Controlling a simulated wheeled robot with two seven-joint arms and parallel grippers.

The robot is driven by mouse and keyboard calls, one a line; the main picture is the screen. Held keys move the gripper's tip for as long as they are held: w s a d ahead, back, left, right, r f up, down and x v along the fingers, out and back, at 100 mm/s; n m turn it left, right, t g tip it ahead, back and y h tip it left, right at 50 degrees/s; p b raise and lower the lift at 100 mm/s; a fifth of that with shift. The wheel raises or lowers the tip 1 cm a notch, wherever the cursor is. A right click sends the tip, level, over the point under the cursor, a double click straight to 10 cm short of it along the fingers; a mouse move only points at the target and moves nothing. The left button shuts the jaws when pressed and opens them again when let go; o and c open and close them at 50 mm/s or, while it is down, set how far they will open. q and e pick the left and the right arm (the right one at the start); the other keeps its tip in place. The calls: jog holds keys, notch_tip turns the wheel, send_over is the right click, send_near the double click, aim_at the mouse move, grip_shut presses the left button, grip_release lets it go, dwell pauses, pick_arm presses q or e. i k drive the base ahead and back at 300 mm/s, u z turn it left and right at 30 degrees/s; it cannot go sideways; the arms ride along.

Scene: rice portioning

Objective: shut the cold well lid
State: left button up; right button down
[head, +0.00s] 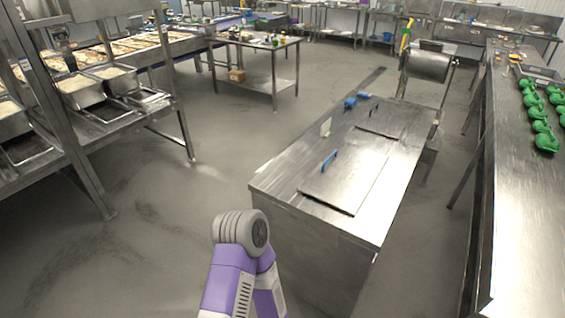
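A long steel chest with a flat top (275,182), which looks like the cold well, stands right of the middle in the head view. A near lid panel (345,178) with a blue handle (329,160) lies flat, or nearly so, on its top. A dark line runs along the panel's near edge. A second panel (385,120) lies farther back, also with a dark near edge; blue parts (355,100) show at its far left. I cannot tell whether either lid is fully seated. Neither of my grippers is in view; only a purple arm link of mine shows at the bottom.
A steel counter (510,220) with green items (541,128) runs along the right. A steel rack (75,150) with pans (80,92) stands at the left. A small steel table (258,42) stands behind. The floor (150,245) left of the chest is clear.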

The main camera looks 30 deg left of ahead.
aim_at(343, 179)
jog(key=u, duration=1)
jog(key=i, duration=0.35)
jog(key=z, duration=0.05)
